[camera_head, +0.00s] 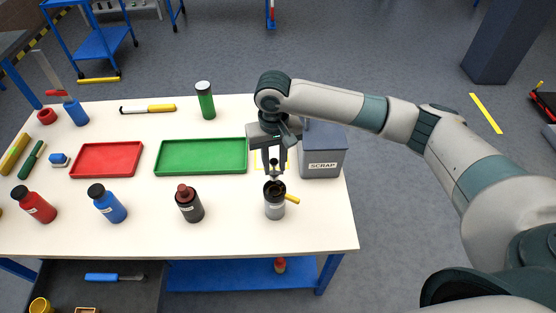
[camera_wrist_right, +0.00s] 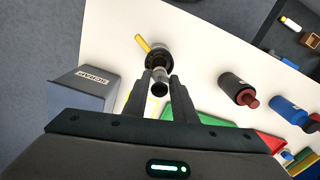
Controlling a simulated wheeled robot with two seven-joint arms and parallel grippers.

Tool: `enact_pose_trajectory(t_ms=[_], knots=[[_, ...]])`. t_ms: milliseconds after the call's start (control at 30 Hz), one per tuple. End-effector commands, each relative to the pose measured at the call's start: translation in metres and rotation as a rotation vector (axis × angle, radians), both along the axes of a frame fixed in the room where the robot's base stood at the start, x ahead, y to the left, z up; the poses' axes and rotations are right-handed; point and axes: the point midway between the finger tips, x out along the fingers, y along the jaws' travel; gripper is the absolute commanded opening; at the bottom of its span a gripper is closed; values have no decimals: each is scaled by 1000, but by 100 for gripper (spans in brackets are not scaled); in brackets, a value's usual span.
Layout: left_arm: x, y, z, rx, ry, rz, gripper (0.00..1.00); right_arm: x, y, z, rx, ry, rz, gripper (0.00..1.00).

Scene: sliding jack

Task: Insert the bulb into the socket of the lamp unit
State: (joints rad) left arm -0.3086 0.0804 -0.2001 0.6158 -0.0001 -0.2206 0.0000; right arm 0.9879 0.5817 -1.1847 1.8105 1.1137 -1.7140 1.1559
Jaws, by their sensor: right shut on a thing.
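The lamp unit (camera_head: 274,208) is a grey cylinder with a dark open top and a yellow side handle. It stands upright near the table's front right. It also shows in the right wrist view (camera_wrist_right: 158,45), just beyond the fingertips. My right gripper (camera_head: 274,172) points down above the lamp unit's opening. It is shut on the bulb (camera_wrist_right: 160,76), a small dark piece with a lighter end between the fingers. The bulb's lower end appears over or at the dark opening; whether it is inside I cannot tell. My left gripper is out of view.
A grey SCRAP bin (camera_head: 322,158) stands right of the gripper. A green tray (camera_head: 201,171) and a red tray (camera_head: 106,160) lie to the left. A dark bottle (camera_head: 189,206) and a blue bottle (camera_head: 108,206) stand along the front. The table's right edge is close.

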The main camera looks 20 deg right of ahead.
Motion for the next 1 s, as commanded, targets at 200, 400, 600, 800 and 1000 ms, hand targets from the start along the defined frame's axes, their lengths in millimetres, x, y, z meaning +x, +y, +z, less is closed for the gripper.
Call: enact_pose_trajectory(t_ms=[200, 400, 600, 800, 1000], knots=[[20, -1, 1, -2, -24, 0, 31, 1, 0, -1, 0, -1, -1, 3], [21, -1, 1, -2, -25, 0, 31, 0, 0, -1, 0, 0, -1, 3], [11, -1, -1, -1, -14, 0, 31, 0, 0, -5, -1, -1, -2, 3], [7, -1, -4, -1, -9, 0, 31, 0, 0, -18, -1, 2, -3, 3], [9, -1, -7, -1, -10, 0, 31, 0, 0, -34, -1, 1, -1, 3]])
